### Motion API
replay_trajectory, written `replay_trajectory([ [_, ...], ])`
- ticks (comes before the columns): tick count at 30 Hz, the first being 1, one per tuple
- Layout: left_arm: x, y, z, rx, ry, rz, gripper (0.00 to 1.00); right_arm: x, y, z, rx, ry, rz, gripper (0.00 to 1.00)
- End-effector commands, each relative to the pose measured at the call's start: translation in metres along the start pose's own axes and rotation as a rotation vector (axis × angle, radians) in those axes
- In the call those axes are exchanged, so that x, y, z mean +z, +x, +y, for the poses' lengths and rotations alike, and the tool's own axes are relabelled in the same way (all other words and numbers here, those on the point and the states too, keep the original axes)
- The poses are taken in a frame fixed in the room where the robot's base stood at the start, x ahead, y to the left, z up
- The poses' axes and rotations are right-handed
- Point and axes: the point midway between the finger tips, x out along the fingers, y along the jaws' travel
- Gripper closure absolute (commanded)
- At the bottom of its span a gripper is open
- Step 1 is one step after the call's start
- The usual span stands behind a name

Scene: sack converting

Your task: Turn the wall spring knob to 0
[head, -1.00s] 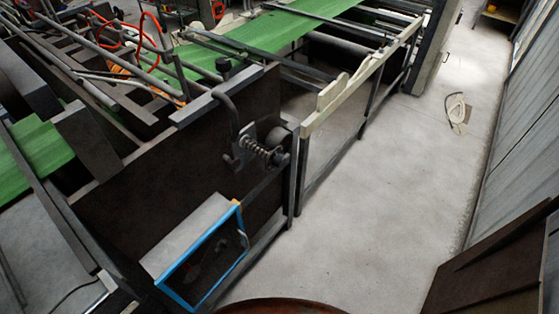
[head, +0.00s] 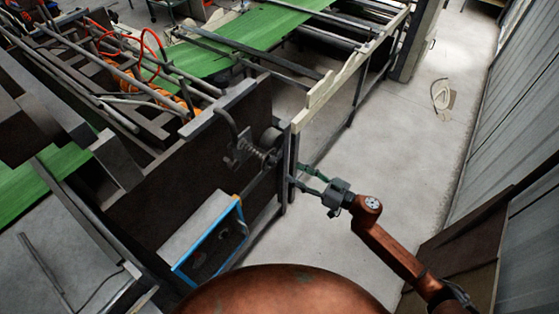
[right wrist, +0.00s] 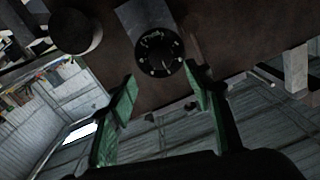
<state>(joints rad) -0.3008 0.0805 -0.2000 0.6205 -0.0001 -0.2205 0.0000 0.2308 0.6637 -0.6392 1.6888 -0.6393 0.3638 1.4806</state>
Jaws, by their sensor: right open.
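The wall spring knob shows in the right wrist view as a round black dial (right wrist: 160,52) with pale marks around its face, in front of a grey bracket. Its marks are too small to read. In the head view its coiled spring (head: 257,152) stands out from the dark machine side panel. My right gripper (head: 298,176) is open and empty, just right of the spring assembly, with its fingers pointing at it. In the right wrist view the green fingers (right wrist: 160,86) are spread below and to either side of the dial, apart from it. My left gripper is not in view.
A grey round cylinder (right wrist: 75,32) sits close beside the dial. A dark machine post (head: 285,170) stands near my right fingertips. A blue-framed box (head: 213,240) is below the spring. The pale floor aisle (head: 370,150) is open on the right, bounded by a grey wall.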

Motion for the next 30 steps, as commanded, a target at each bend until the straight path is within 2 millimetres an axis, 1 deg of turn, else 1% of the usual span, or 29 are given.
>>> replay_trajectory([
  [2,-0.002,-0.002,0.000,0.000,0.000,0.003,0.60,-0.002,0.008,-0.004,-0.008,0.002,0.001,0.53],
  [12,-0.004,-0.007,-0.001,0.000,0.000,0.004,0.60,-0.002,0.060,-0.002,-0.005,0.003,0.002,0.53],
  [15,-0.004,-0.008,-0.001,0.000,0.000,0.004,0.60,-0.001,0.069,-0.002,-0.004,0.002,0.001,0.53],
  [19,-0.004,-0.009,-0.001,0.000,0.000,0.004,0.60,-0.001,0.076,-0.002,-0.004,0.002,0.001,0.53],
  [26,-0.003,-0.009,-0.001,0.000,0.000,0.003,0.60,-0.001,0.076,-0.002,-0.004,0.002,0.000,0.53],
  [27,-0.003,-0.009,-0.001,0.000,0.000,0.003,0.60,-0.001,0.076,-0.002,-0.004,0.002,0.000,0.54],
  [30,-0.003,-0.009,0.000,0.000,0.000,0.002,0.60,-0.001,0.076,-0.002,-0.004,0.002,0.000,0.61],
])
